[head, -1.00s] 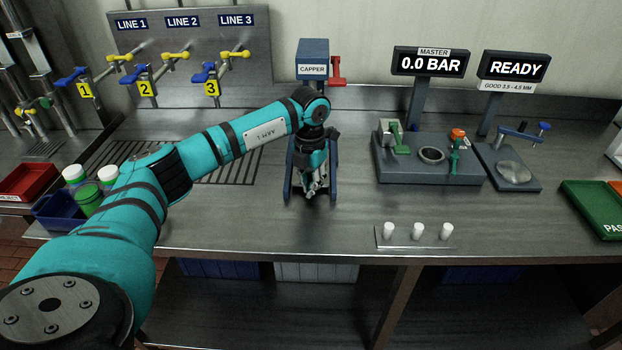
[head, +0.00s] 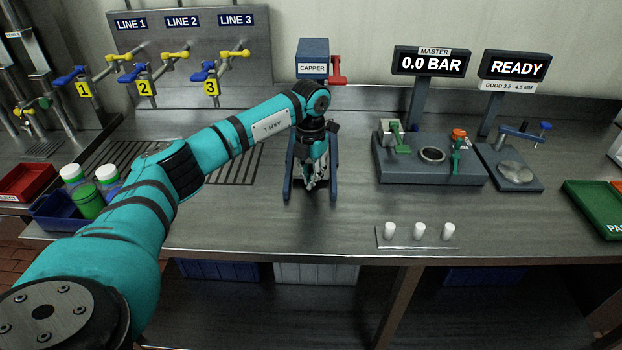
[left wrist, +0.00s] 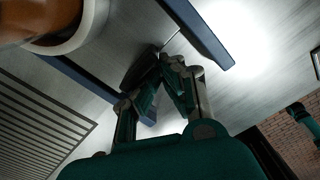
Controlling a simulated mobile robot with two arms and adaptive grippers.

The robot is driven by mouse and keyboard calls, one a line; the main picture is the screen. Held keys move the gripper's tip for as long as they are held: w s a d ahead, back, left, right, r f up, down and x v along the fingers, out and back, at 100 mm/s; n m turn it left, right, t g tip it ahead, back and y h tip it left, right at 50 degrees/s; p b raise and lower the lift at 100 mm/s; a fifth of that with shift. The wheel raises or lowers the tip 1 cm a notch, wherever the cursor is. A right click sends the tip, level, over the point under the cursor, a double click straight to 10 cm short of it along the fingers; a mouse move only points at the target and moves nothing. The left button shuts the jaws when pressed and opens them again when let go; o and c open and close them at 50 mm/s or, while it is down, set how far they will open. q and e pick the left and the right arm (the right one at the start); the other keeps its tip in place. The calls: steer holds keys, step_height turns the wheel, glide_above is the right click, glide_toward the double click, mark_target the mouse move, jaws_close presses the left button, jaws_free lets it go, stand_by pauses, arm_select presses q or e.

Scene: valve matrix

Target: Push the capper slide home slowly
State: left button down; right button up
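The capper (head: 312,58) is a blue box on a post at the back of the bench. Two blue rails (head: 288,181) run forward from it along the bench, with my left gripper (head: 312,184) low between them. In the left wrist view the gripper (left wrist: 170,60) points away with its fingertips together beside a dark piece (left wrist: 140,68) between the rails (left wrist: 205,38). I cannot tell whether they touch it. A brown rounded thing with a pale ring (left wrist: 65,35) fills the top left there. My arm hides much of the slide. My right gripper is out of view.
A red lever (head: 337,70) sits at the capper's right. The grey test block (head: 430,175) stands farther right. A plate with white caps (head: 419,231) lies at the front. A blue crate with bottles (head: 55,215) is at left.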

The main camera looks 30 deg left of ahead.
mark_target(311, 167)
arm_select(q)
steer(key=shift+w+a+b, duration=0.35)
steer(key=shift+w+a, duration=0.15)
steer(key=shift+w, duration=0.35)
steer(key=shift+w+a+b, duration=0.35)
steer(key=shift+w+a, duration=0.1)
steer(key=shift+w, duration=0.35)
steer(key=shift+s+d+p, duration=0.3)
steer(key=shift+s+p, duration=0.2)
steer(key=shift+s, duration=0.05)
steer(key=shift+s+d+p, duration=0.45)
steer(key=shift+s, duration=0.3)
step_height(311, 167, up, 8)
steer(key=p, duration=0.6)
